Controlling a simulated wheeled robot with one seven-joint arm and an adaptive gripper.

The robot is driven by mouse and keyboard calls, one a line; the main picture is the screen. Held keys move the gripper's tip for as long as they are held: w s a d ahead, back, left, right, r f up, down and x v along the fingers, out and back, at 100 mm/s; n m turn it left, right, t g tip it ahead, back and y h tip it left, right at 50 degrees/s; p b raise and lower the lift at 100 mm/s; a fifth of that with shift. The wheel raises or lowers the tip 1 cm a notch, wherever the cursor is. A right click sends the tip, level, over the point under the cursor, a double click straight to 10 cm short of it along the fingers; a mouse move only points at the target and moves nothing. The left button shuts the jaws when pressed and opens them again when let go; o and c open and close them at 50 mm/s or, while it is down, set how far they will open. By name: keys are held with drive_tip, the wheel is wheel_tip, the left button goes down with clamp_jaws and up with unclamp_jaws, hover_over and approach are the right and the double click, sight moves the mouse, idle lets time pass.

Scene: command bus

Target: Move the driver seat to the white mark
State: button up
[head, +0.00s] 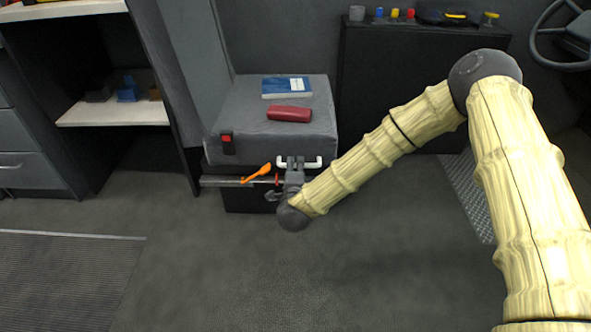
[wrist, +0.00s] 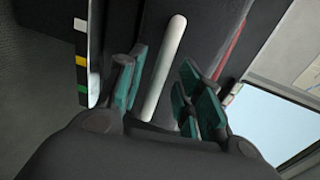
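The driver seat (head: 270,125) is a grey cushion on a dark base, with a white handle (head: 314,162) on its front. The handle shows as a pale bar in the wrist view (wrist: 166,62). My gripper (head: 291,165) is at the handle. In the wrist view its teal-padded fingers (wrist: 160,88) stand apart, one on each side of the handle, with gaps visible; the gripper looks open. A metal rail (head: 222,181) runs along the seat's front. The wrist view shows a white mark (wrist: 81,25) on a dark strip at left, above a yellow mark (wrist: 82,60) and a green mark (wrist: 82,88).
A blue book (head: 287,88) and a red case (head: 289,114) lie on the seat. An orange lever (head: 257,173) sticks out by the rail. A shelf unit (head: 110,113) stands left, a dark cabinet (head: 390,75) right. The front floor (head: 220,265) is clear.

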drive_tip(key=shift+b+x, duration=0.3)
drive_tip(key=shift+x, duration=0.95)
clamp_jaws()
